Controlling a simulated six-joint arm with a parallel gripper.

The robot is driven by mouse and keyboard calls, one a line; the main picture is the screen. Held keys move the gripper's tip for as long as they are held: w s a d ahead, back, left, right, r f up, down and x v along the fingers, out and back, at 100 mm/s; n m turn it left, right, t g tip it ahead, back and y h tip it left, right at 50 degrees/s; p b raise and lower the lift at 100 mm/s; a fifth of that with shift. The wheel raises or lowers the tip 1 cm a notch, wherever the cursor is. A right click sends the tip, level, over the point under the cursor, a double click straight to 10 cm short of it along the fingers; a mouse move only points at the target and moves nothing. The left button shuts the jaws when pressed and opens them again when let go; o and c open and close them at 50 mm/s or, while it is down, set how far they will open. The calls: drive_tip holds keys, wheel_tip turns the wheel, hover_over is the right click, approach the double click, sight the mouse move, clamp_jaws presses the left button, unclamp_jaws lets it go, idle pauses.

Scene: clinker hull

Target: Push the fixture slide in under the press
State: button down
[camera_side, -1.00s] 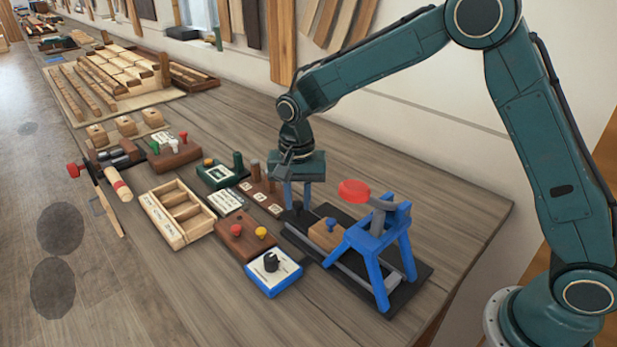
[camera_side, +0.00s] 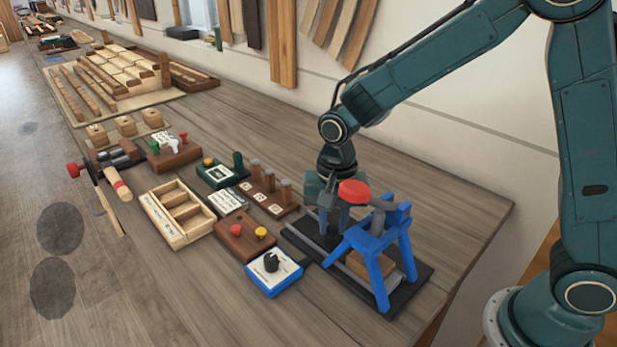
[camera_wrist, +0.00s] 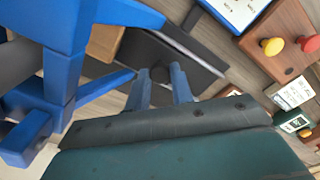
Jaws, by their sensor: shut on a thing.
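The press is a blue frame (camera_side: 372,243) with a red knob (camera_side: 354,191) on its lever. Its blue legs fill the left of the wrist view (camera_wrist: 68,22). The fixture slide's wooden block (camera_side: 366,268) sits between the press legs, under the frame; its edge also shows in the wrist view (camera_wrist: 105,42). My gripper (camera_wrist: 160,82) is shut on the slide's dark knob (camera_wrist: 160,73), low over the black base.
A blue-edged box with a black dial (camera_side: 273,272) stands just left of the black base (camera_side: 405,296). A brown block with red and yellow knobs (camera_side: 245,237), a peg block (camera_side: 270,192) and a wooden tray (camera_side: 178,214) stand farther left. The table behind the press is clear.

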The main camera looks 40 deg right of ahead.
drive_tip(key=shift+s, duration=0.3)
drive_tip(key=c, duration=1.2)
unclamp_jaws()
drive_tip(key=shift+w+r, duration=0.1)
drive_tip(key=shift+r, duration=0.55)
wheel_tip(320, 180, up, 12)
drive_tip(key=shift+r, duration=0.25)
